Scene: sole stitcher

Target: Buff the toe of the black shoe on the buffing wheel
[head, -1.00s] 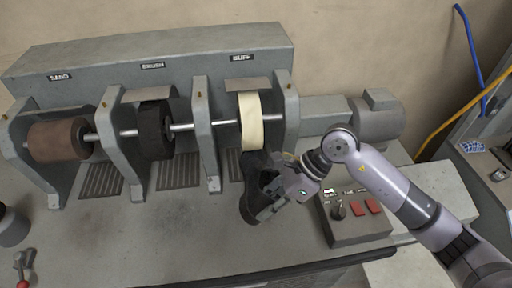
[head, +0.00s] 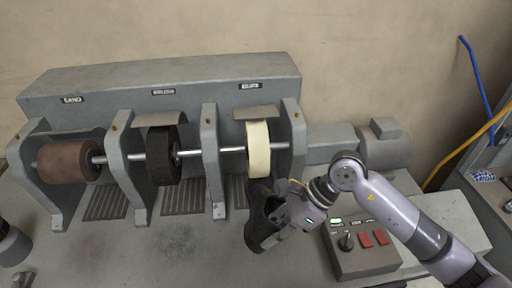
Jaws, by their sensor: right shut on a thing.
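The cream buffing wheel (head: 258,150) sits on the shaft under the BUFF label, at the right end of the machine. The black shoe (head: 258,215) is just below it, and its upper end meets the wheel's lower edge in the picture; I cannot tell if they touch. My right gripper (head: 276,216) is shut on the shoe from the right and hides part of it.
A black brush wheel (head: 161,155) and a brown sanding wheel (head: 68,162) share the shaft to the left, between grey upright brackets (head: 212,165). A control box (head: 362,250) with a knob and red buttons stands right of the shoe.

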